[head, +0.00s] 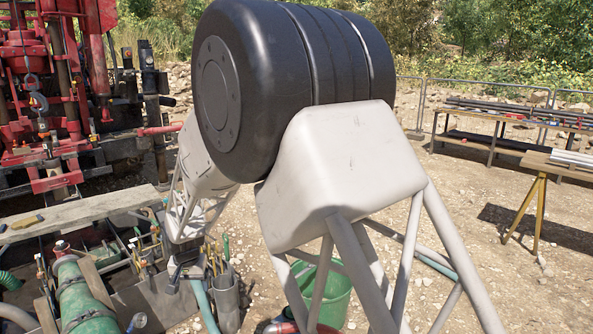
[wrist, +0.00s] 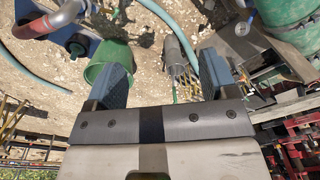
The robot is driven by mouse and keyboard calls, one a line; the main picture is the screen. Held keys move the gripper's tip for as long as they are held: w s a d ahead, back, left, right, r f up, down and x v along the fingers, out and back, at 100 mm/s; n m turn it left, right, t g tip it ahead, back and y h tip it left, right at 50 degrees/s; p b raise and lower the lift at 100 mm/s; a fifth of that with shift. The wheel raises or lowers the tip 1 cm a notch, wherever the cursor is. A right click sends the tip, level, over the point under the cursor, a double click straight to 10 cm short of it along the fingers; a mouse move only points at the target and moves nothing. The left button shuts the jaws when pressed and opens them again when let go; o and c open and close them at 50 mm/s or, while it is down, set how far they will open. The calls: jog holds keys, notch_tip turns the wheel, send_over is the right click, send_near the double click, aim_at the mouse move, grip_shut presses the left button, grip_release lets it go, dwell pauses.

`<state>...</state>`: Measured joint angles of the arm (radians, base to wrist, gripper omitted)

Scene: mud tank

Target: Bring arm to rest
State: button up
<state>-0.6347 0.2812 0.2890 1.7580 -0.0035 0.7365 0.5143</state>
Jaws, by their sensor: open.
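My gripper (wrist: 162,76) is open in the wrist view, its two blue-grey fingers wide apart. Nothing is held between them; gravelly ground and part of a grey container (wrist: 178,58) with tools in it show beyond. My own arm, with white links and a large black joint, fills the middle of the head view. The arm is bent, and its far link reaches down toward the tank area at the left. I cannot make out the fingers clearly in the head view.
A green bucket (head: 334,301) stands on the ground behind my arm's frame. The mud tank (head: 120,207) with green pipework lies left, below a red drill rig (head: 60,90). A rack of pipes (head: 510,125) and a yellow-legged stand (head: 540,190) stand right. Open gravel lies between.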

jog(key=s+d+r, duration=0.4)
jog(key=d+r, duration=0.2)
jog(key=d, duration=0.4)
jog(key=s+d+r+t, duration=0.1)
jog(key=s+d+r, duration=0.2)
jog(key=d+r, duration=0.5)
jog(key=s+d+r, duration=0.4)
jog(key=d, duration=0.8)
jog(key=s+d+r, duration=0.1)
jog(key=s+d, duration=0.8)
jog(key=s, duration=0.3)
jog(key=s+d+r+m+t, duration=0.1)
jog(key=s+d, duration=0.9)
jog(key=s, duration=0.3)
jog(key=shift+s+m+h, duration=0.2)
jog(key=shift+m+h, duration=0.1)
jog(key=shift+r, duration=0.1)
dwell(1.7)
